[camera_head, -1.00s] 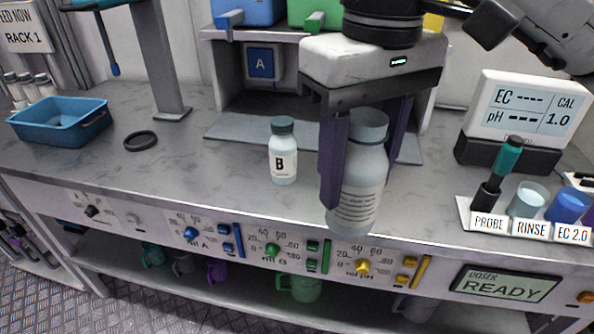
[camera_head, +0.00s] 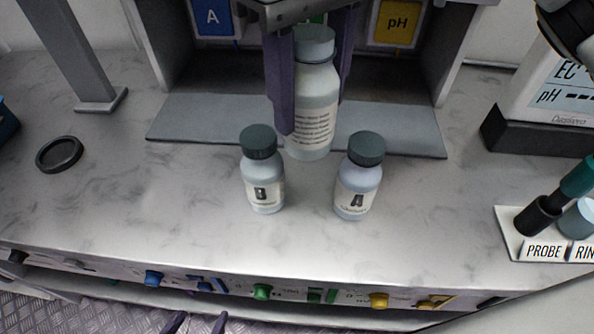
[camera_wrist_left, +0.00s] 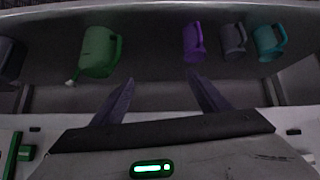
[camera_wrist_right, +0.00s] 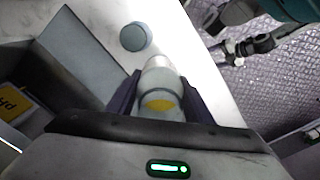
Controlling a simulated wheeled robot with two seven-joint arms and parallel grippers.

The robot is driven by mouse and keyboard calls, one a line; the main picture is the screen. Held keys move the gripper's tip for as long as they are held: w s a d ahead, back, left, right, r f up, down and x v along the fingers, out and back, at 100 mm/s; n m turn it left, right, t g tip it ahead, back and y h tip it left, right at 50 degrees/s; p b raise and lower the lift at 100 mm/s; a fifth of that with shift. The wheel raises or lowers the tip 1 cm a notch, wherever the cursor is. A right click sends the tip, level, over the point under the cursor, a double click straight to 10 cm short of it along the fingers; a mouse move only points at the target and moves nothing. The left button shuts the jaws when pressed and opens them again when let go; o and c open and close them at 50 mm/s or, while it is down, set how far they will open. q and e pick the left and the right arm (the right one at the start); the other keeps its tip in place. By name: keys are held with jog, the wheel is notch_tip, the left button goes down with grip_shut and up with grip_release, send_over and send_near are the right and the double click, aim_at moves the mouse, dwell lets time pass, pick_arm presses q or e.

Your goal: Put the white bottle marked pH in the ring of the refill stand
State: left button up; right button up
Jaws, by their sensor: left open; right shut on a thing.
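My right gripper (camera_head: 309,125) is shut on a white bottle (camera_head: 317,90) with a dark grey cap, held upright near the front edge of the grey mat. Small print faces the head camera; no pH mark shows on it. In the right wrist view this bottle (camera_wrist_right: 160,80) shows a yellow disc between the fingers of the right gripper (camera_wrist_right: 160,88). A dark ring (camera_head: 60,154) is at the left, near the foot of a grey post (camera_head: 88,50). My left gripper (camera_head: 197,323) is open and empty low at the front; its fingers also show in the left wrist view (camera_wrist_left: 163,92).
Bottles B (camera_head: 263,185) and A (camera_head: 357,190) stand just in front of the held bottle. Behind is a bay with A (camera_head: 212,18) and pH (camera_head: 397,22) signs. A probe holder (camera_head: 515,245) and meter (camera_head: 565,85) are at right.

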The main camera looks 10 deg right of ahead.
notch_tip(320, 180, down, 14)
jog(key=shift+f+b, duration=0.1)
jog(key=shift+b, duration=0.3)
jog(key=shift+f, duration=0.15)
jog(key=o, duration=0.9)
jog(key=shift+f+b, duration=0.1)
jog(key=shift+b, duration=0.25)
jog(key=o, duration=0.5)
